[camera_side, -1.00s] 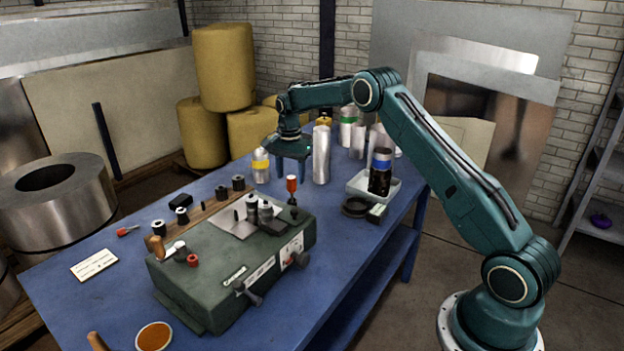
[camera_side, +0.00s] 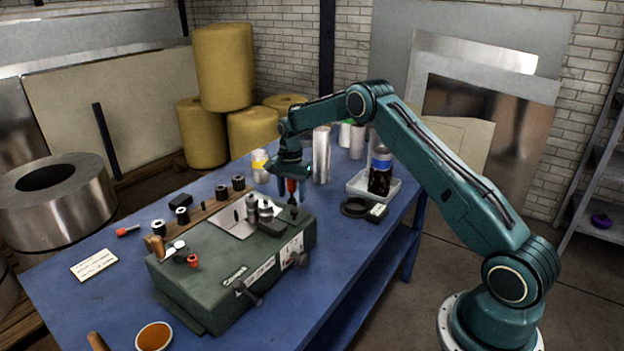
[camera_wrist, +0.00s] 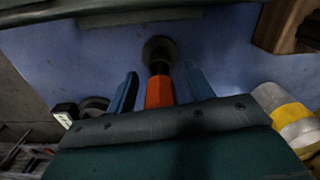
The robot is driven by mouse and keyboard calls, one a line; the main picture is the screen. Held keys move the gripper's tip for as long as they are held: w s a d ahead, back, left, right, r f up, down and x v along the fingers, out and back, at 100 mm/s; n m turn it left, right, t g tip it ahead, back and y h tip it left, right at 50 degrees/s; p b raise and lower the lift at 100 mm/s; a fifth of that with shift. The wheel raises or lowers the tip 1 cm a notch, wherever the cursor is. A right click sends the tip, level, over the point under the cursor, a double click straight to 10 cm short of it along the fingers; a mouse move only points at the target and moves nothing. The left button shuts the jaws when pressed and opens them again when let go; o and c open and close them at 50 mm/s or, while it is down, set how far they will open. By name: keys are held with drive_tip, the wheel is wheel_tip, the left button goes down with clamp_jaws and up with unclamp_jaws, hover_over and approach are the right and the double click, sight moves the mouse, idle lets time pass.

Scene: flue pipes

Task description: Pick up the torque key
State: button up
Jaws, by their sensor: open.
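The torque key, which I take to be the upright tool with an orange-red handle (camera_side: 292,186), stands at the far end of the green machine. Its orange handle (camera_wrist: 159,92) also shows in the wrist view, with a dark shaft and round foot beyond it. My gripper (camera_side: 291,196) points down over it, with blue fingers on either side of the handle. In the wrist view my gripper (camera_wrist: 160,76) is open, and gaps show between the handle and both fingers. The handle's top is partly hidden by my gripper.
The green machine (camera_side: 228,286) stands close by, with dark and metal cylinders on top. A silver tube (camera_side: 321,156) and a yellow-banded can (camera_side: 259,166) stand behind my gripper. A white tray (camera_side: 356,187) with a dark bottle (camera_side: 380,174) is to the right.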

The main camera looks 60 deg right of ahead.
drive_tip(key=shift+c, duration=0.2)
idle(0.3)
clamp_jaws()
wheel_tip(320, 180, up, 20)
idle(0.9)
drive_tip(key=shift+r, duration=0.1)
idle(0.5)
drive_tip(key=shift+r, duration=1.85)
